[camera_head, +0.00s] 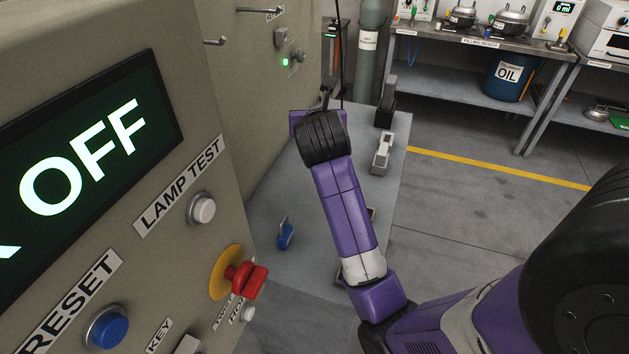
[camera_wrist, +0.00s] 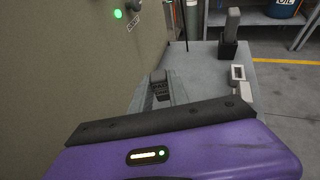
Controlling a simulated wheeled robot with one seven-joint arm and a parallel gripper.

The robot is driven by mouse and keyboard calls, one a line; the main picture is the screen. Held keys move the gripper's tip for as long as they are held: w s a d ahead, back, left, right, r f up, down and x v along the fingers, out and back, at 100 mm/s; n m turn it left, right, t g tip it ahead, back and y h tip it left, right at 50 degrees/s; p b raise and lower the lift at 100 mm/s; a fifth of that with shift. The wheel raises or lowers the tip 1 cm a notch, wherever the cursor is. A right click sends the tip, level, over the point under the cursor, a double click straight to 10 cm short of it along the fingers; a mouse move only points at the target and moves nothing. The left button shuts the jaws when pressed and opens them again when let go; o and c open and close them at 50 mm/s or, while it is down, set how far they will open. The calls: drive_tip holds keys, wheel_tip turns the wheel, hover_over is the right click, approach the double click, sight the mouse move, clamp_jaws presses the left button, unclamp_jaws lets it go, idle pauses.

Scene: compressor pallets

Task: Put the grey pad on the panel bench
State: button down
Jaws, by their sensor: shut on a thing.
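My gripper (camera_wrist: 161,92) is shut on a small dark grey piece with faint lettering, which looks like the grey pad (camera_wrist: 160,84). In the head view my gripper (camera_head: 328,92) is beyond the dark wrist, close to the cabinet wall, and the pad is hard to make out there. The panel bench (camera_head: 264,205) is the flat grey top along the cabinet; its far part also shows in the wrist view (camera_wrist: 205,68). My gripper is over its far part. I cannot tell whether the pad touches the top.
On the bench stand a dark grey block in a black holder (camera_head: 386,108), a pale grey fixture (camera_head: 383,153) and a blue item (camera_head: 286,236). The control cabinet (camera_head: 225,95) with its knobs and red button closes off the left. Floor (camera_head: 470,220) is clear at right.

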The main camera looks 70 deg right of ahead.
wheel_tip(320, 180, down, 18)
drive_tip(key=shift+s+f+b, duration=0.1)
drive_tip(key=shift+f+b, duration=0.1)
drive_tip(key=shift+b, duration=0.9)
drive_tip(key=c, duration=1.3)
unclamp_jaws()
drive_tip(key=shift+f, duration=0.1)
drive_tip(key=shift+o, duration=0.2)
drive_tip(key=shift+a+r, duration=0.1)
drive_tip(key=shift+r, duration=0.1)
drive_tip(key=v, duration=1.2)
drive_tip(key=shift+f, duration=0.1)
